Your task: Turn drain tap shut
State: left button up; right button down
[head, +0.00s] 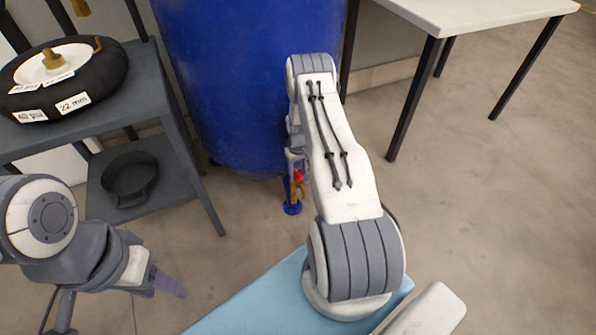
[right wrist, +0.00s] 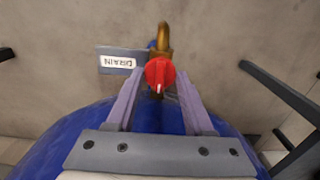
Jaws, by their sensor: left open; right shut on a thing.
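The drain tap has a red handle (right wrist: 160,73) with a white mark and a brass body (right wrist: 164,38) in the right wrist view. In the head view the red handle (head: 299,176) shows low at the front of the blue drum (head: 225,90). My right gripper (right wrist: 158,80) is shut on the red handle, one finger on each side. In the head view my right arm hides much of this gripper. My left gripper (head: 168,283) is open and empty at lower left, well away from the tap.
A grey shelf unit (head: 183,140) at left holds a black ring with size labels (head: 100,80) and a dark pan (head: 128,177). A white table (head: 480,12) stands at upper right. A small blue object (head: 292,208) is below the tap. The floor at right is clear.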

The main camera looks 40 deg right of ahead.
aim_at(298, 173)
jog(key=shift+c, duration=1.4)
grip_release()
notch_tip(298, 173, up, 10)
jog(key=p, duration=0.3)
jog(key=shift+r, duration=0.25)
jog(key=shift+w+a, duration=0.1)
